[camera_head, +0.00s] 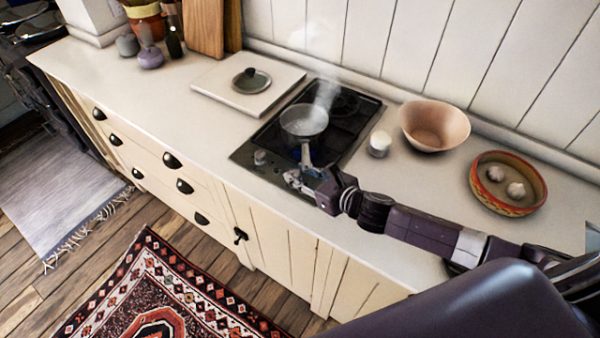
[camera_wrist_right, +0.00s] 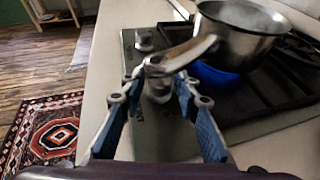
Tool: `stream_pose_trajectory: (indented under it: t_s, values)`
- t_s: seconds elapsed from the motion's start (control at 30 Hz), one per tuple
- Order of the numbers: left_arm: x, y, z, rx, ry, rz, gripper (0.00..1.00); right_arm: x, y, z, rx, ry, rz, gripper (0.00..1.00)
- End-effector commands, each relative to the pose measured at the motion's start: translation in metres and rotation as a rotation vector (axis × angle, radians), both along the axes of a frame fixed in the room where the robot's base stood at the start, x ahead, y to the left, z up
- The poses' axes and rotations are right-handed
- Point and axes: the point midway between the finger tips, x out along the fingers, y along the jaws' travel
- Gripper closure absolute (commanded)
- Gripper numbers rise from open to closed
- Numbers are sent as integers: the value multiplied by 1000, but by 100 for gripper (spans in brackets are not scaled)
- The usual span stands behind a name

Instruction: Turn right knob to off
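The right knob (camera_wrist_right: 158,86) is a metal knob on the front of the stove (camera_head: 343,150). In the right wrist view it stands between the fingertips of my right gripper (camera_wrist_right: 159,80), with a finger on either side. That gripper is open, and I cannot tell whether a finger touches the knob. In the head view my right gripper (camera_head: 299,181) is at the stove's front edge and hides the right knob. Blue flame (camera_wrist_right: 215,80) shows under the pan. My left gripper is not in view.
A steaming pan (camera_head: 303,121) sits on the stove, its handle (camera_wrist_right: 187,54) reaching out above the right knob. The left knob (camera_head: 260,157) is nearby. A white jar (camera_head: 379,143), a bowl (camera_head: 434,125) and a garlic dish (camera_head: 507,208) stand to the right.

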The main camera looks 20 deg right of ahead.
Motion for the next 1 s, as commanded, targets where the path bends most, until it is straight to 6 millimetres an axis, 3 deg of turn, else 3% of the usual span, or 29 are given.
stream_pose_trajectory:
  t_s: [0.17, 0.47, 0.77, 1.0]
  values:
    - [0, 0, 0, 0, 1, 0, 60, 0, 0, 0, 0, 0, 0, 70]
    - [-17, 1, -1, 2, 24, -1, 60, 0, 0, 0, 0, 0, 0, 100]
    - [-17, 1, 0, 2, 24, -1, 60, -1, 2, 0, 2, 1, -38, 100]
    - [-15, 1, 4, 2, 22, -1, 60, -2, 5, 1, 6, 3, -177, 100]
